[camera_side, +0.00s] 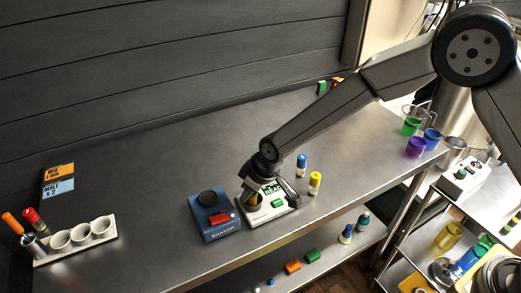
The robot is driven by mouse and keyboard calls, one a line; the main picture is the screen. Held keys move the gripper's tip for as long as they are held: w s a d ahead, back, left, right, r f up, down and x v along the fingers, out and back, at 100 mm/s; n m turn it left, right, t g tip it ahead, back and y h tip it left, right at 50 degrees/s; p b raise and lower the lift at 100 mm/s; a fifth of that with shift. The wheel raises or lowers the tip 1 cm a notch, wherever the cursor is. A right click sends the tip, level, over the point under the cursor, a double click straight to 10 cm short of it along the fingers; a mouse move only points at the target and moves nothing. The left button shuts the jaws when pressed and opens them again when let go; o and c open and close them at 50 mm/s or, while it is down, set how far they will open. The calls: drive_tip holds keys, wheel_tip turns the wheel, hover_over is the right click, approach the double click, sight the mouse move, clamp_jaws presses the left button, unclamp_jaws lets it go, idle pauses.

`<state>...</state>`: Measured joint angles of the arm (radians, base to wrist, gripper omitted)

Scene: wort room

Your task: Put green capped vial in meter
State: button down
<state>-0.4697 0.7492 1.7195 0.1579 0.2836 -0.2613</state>
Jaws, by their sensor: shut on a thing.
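The meter (281,213) is a white box with a green display and a green button, on the steel bench just right of the blue shaker. My gripper (253,198) points down over the meter's left part, shut on a small amber vial (254,200). The vial's cap is hidden by the gripper, so its colour cannot be told. I cannot tell whether the vial's lower end is inside the meter or just above it.
The blue shaker (213,216) stands close left of the gripper. Blue (302,164) and yellow (315,182) capped vials stand right of the meter. Coloured cups (415,147) stand at the right end. The bench's left middle is clear.

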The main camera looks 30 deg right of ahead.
drive_tip(key=shift+s+f, duration=0.1)
drive_tip(key=shift+f, duration=0.3)
drive_tip(key=shift+c, duration=1.7)
unclamp_jaws()
drive_tip(key=shift+s+d+f, duration=0.1)
drive_tip(key=shift+r, duration=0.7)
drive_tip(key=v, duration=1.2)
drive_tip(key=shift+r, duration=0.15)
